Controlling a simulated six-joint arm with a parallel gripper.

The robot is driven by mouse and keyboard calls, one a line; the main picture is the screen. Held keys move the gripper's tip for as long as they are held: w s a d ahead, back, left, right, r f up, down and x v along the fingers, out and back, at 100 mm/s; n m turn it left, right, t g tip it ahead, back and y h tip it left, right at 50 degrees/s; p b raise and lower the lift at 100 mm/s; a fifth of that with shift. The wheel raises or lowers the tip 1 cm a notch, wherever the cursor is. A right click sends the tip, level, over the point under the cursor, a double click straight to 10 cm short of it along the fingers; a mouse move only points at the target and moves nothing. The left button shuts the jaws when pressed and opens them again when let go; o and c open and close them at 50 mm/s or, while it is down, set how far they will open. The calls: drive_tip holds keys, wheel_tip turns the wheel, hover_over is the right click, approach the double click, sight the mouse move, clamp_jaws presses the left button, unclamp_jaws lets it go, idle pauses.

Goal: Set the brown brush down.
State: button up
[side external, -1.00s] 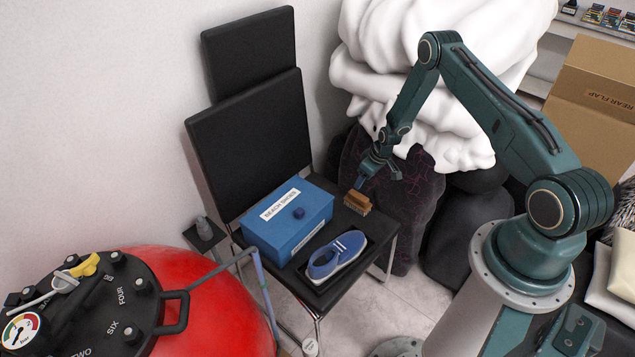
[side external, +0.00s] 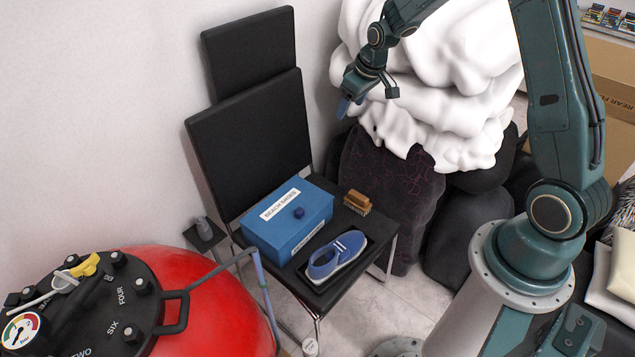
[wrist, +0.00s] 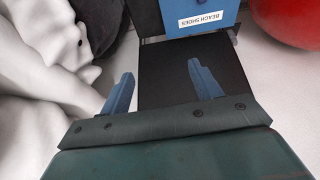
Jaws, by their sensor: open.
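The brown brush (side external: 357,201) lies on the black chair seat, near its right rear corner, beside the blue box. Its bristles face down. My gripper (side external: 344,106) is well above the brush, in front of the white pile, and holds nothing. In the wrist view my gripper (wrist: 158,90) shows two blue fingers spread apart with empty space between them. The brush does not show in the wrist view.
A blue box labelled "BEACH SHOES" (side external: 272,233) and a blue shoe (side external: 337,254) are on the chair seat. A white pile (side external: 440,90) stands behind the chair's right side. A red tank (side external: 225,310) is at the front left.

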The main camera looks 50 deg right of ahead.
drive_tip(key=s+a+r, duration=0.5)
drive_tip(key=s+r, duration=0.2)
drive_tip(key=r, duration=0.1)
drive_tip(key=s+a+r, duration=0.5)
drive_tip(key=s+r, duration=0.1)
drive_tip(key=r, duration=0.2)
drive_tip(key=s+a+r, duration=0.1)
drive_tip(key=s+a, duration=0.1)
drive_tip(key=s, duration=0.6)
drive_tip(key=s+a+r+t, duration=0.1)
drive_tip(key=s+a+r, duration=0.1)
drive_tip(key=s, duration=0.7)
drive_tip(key=shift+s+a+t, duration=0.15)
drive_tip(key=shift+a+t, duration=0.15)
drive_tip(key=shift+a, duration=0.2)
